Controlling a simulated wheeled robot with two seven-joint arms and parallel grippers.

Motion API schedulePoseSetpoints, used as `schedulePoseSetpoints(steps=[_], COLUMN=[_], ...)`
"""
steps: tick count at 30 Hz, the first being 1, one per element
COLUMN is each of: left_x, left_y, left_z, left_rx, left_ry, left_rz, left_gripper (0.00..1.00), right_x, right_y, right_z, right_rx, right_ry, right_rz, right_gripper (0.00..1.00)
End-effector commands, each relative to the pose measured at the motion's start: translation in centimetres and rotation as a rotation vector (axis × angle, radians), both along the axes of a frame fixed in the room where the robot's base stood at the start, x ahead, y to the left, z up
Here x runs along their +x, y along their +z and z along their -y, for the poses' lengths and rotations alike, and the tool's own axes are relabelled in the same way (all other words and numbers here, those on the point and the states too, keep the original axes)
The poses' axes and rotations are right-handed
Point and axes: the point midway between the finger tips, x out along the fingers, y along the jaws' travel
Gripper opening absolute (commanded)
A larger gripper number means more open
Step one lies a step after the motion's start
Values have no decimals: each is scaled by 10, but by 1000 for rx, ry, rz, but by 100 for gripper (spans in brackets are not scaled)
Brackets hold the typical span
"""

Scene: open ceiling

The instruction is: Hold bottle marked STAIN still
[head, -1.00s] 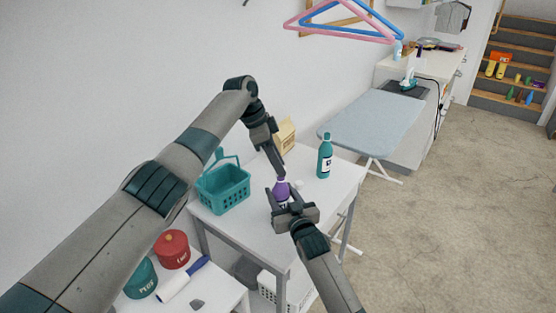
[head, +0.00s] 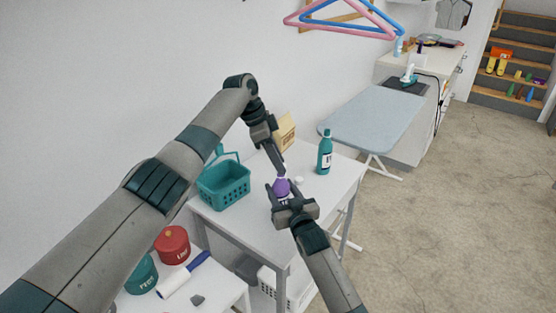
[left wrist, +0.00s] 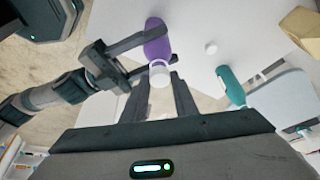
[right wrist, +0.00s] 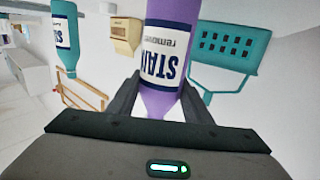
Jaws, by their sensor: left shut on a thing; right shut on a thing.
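The purple bottle marked STAIN (head: 281,187) stands upright at the white table's near side. Its label reads STAIN remover in the right wrist view (right wrist: 168,40), where it appears upside down. My right gripper (head: 280,191) is shut on the bottle, with a finger on each side (right wrist: 160,95). My left gripper (head: 281,170) comes down from above and is shut on the pale round cap (left wrist: 160,72) at the bottle's top. The left fingers largely hide the cap in the head view.
A teal bottle (head: 325,152) stands to the right on the white table (head: 250,225). A small white round piece (head: 299,181) lies near the purple bottle. A teal basket (head: 222,186) and a tan carton (head: 285,130) stand at the back. An ironing board (head: 370,122) is beyond.

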Motion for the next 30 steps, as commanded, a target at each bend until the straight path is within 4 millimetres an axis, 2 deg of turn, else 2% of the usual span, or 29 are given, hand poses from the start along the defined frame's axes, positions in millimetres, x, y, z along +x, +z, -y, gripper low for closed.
schedulePoseSetpoints(steps=[14,15,16,26,30], left_x=[0,0,0,0,0], left_y=[-8,-8,-8,-7,2], left_z=[0,0,0,0,0], left_rx=[-1,-1,-1,0,0], left_ry=[0,0,0,0,0], left_rz=[0,0,0,0,1], left_gripper=[6,36,43,45,45], right_x=[0,0,0,0,0], right_y=[-1,-1,-1,-1,-1], right_z=[0,0,0,0,0], right_rx=[0,0,0,0,0], right_ry=[0,0,0,0,0], right_rz=[-1,-1,-1,-1,-1], right_gripper=[5,0,0,0,0])
